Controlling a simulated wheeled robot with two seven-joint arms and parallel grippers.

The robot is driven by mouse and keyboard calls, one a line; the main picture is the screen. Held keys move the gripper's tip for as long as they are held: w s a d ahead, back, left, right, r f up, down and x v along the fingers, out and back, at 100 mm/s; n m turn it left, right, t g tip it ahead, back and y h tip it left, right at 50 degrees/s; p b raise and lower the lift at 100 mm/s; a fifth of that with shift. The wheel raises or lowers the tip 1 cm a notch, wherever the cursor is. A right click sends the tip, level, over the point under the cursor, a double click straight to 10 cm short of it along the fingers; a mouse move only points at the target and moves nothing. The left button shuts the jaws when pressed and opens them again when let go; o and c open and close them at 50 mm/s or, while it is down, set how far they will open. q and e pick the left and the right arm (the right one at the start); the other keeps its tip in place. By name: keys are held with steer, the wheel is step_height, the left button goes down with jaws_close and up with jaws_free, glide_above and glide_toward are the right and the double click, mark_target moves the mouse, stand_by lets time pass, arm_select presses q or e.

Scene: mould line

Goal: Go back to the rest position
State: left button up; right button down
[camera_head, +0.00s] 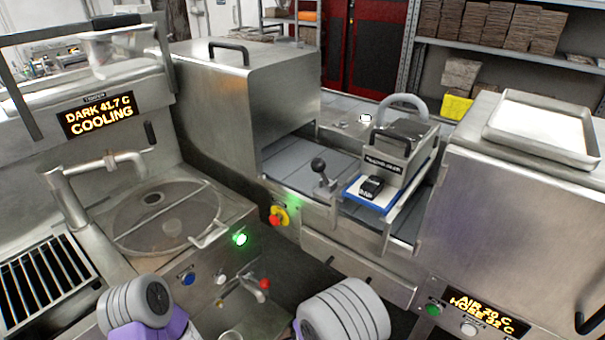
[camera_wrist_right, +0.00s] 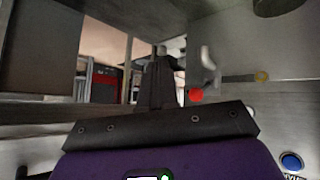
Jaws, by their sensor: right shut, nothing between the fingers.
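My right gripper (camera_wrist_right: 161,62) shows in the right wrist view. Its dark fingers are together and hold nothing. A red knob (camera_wrist_right: 196,95) appears just right of the fingers and beyond them; the gap to it cannot be judged. In the head view only parts of my two arms show at the bottom edge, and neither gripper is visible there. My left gripper is in no view.
A tempering machine with a round bowl (camera_head: 165,217) and a tap with a red knob (camera_head: 265,283) stands at front left. A steel hood (camera_head: 250,90) is behind. A machine (camera_head: 395,160) sits on the line at centre right. A steel cabinet (camera_head: 520,210) stands at right.

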steer(key=s+d+f+m+g+y, duration=0.1)
steer(key=s+d+f+m+g, duration=0.2)
steer(key=s, duration=0.5)
steer(key=s+d+f+m+g+y, duration=0.2)
steer(key=s+d+f+m+g, duration=0.1)
steer(key=s+d+f+g, duration=0.2)
steer(key=s+d+f, duration=0.2)
steer(key=s, duration=0.2)
steer(key=shift+s+d+f+m+p, duration=0.15)
steer(key=shift+s+f+m+p, duration=0.15)
steer(key=shift+m, duration=0.1)
